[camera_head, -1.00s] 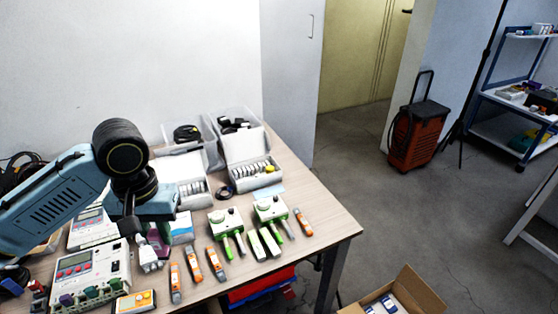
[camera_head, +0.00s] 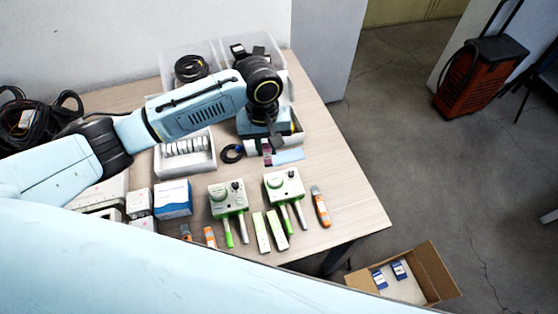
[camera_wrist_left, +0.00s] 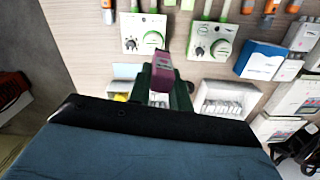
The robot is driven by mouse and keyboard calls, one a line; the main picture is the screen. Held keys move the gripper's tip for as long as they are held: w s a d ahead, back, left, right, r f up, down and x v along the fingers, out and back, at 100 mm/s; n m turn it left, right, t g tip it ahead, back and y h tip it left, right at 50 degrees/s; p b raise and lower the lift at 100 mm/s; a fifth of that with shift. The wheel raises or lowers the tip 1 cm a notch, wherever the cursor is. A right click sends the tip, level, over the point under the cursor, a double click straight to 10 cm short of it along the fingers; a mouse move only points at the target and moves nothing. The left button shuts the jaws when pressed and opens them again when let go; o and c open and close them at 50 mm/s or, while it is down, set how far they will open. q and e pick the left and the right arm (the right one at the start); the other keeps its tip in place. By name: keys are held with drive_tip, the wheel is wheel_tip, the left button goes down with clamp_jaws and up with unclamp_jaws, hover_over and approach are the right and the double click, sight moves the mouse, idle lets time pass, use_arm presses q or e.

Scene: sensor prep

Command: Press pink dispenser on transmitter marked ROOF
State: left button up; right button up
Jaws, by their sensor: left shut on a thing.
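My left gripper (camera_head: 266,147) is shut on a pink dispenser (camera_wrist_left: 162,68), seen between the dark fingers in the left wrist view. In the head view the dispenser (camera_head: 267,158) is small, partly hidden by the gripper. Two white-and-green boxes with knobs, likely transmitters, stand in front of it: a left one (camera_head: 224,198) and a right one (camera_head: 282,186). They also show at the top of the left wrist view, the left one (camera_wrist_left: 212,40) and the right one (camera_wrist_left: 143,32). The dispenser appears apart from both. I cannot read their markings. My right gripper is not in view.
A white box of round items (camera_head: 184,163) and clear bins (camera_head: 190,66) stand behind. Green-white sticks (camera_head: 262,232), an orange-grey tool (camera_head: 320,207) and a blue-white box (camera_head: 173,200) are nearby. The table's right side is clear. An open carton (camera_head: 435,270) is below the edge.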

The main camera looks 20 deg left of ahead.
use_arm(q)
drive_tip(key=d+f+b, duration=0.1)
drive_tip(key=f, duration=0.2)
drive_tip(key=s+f+n+b, duration=0.1)
drive_tip(key=f+b, duration=0.1)
drive_tip(key=f, duration=0.2)
drive_tip(key=s+d+f+n+b, duration=0.1)
drive_tip(key=f+b, duration=0.1)
drive_tip(key=f, duration=0.2)
drive_tip(key=shift+d, duration=0.35)
drive_tip(key=shift+r, duration=0.1)
idle(0.4)
drive_tip(key=shift+p, duration=0.45)
drive_tip(key=shift+p, duration=0.75)
drive_tip(key=shift+f+p, duration=0.4)
drive_tip(key=shift+f, duration=0.35)
idle(1.1)
